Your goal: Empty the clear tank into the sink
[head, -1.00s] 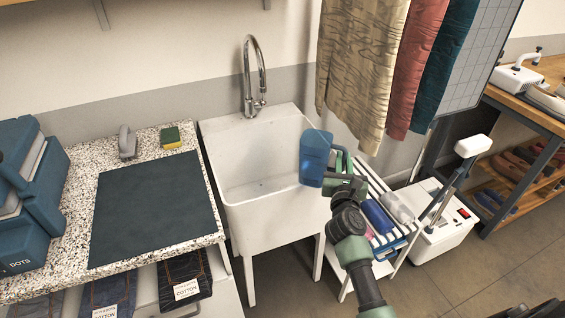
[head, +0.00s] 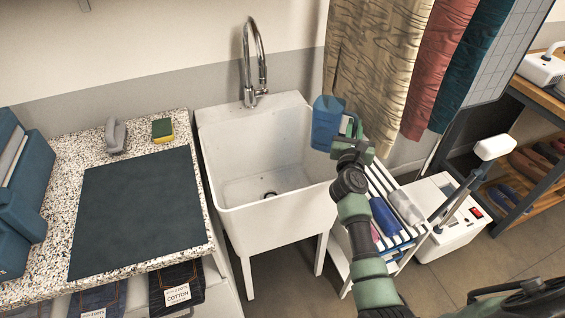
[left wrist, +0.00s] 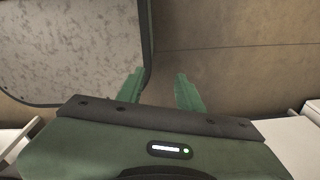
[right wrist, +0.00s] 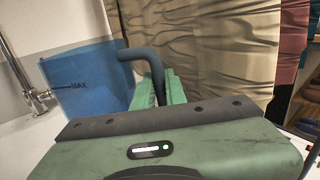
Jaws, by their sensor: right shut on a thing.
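The clear tank (head: 325,125) is a see-through blue container with a dark handle. It also shows in the right wrist view (right wrist: 92,85), where it bears a MAX mark. My right gripper (head: 352,148) is shut on its handle, right of the tank; its fingers show in the right wrist view (right wrist: 162,88). The tank looks about upright, in front of the sink's right rim in the head view. I cannot tell how much liquid it holds. The white sink (head: 225,185) has a dark drain and looks empty. My left gripper (left wrist: 157,90) is open and empty.
A chrome faucet (head: 249,70) stands behind the sink. Left is a speckled counter (head: 60,165) with a dark mat (head: 137,210) and a sponge (head: 162,130). Hanging fabrics (head: 378,70) are close behind the tank.

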